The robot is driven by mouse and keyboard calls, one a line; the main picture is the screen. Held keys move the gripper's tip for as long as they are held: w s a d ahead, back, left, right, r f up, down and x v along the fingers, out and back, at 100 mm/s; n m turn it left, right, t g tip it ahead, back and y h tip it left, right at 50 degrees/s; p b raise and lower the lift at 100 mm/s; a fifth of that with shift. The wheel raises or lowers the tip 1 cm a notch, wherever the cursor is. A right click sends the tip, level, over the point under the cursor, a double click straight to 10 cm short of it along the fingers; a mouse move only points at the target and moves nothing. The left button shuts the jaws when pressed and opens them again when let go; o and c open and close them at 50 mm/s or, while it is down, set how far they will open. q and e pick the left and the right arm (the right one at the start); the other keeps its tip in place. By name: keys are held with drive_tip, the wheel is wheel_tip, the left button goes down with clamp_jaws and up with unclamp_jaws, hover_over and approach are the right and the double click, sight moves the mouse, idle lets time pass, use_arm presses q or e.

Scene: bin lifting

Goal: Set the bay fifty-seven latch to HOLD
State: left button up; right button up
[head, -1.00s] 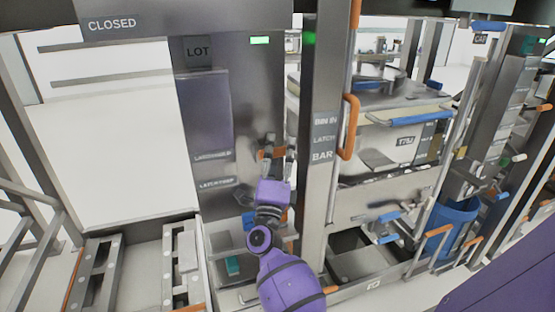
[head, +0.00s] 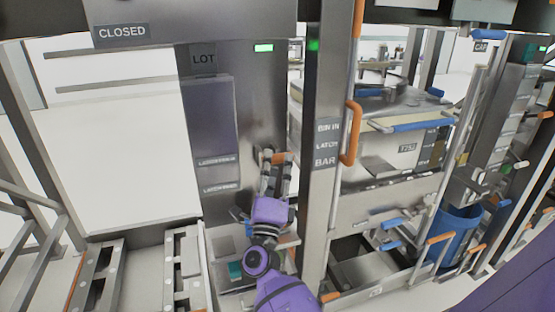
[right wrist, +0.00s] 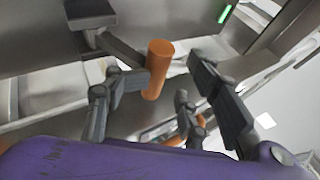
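An orange latch handle (head: 278,158) stands out from the grey panel, right of the LATCH labels (head: 217,161); the small print on them is not readable. In the right wrist view the orange handle (right wrist: 157,68) is a short cylinder on a dark arm. My right gripper (head: 273,172) is just below it in the head view. In the right wrist view its fingers (right wrist: 168,82) are spread apart, with the handle's end in the gap, nearer the left finger. I cannot tell whether they touch it. My left gripper is not in view.
A post (head: 322,210) labelled BIN IN, LATCH, BAR, with an orange handle (head: 352,133), stands close right of my right arm. A large bin (head: 400,150) sits behind it. A blue bucket (head: 458,235) is farther right. A CLOSED sign (head: 121,32) hangs upper left.

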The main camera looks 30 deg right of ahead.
drive_tip(key=v, duration=0.8)
drive_tip(key=shift+s+f, duration=0.25)
drive_tip(key=shift+f, duration=0.15)
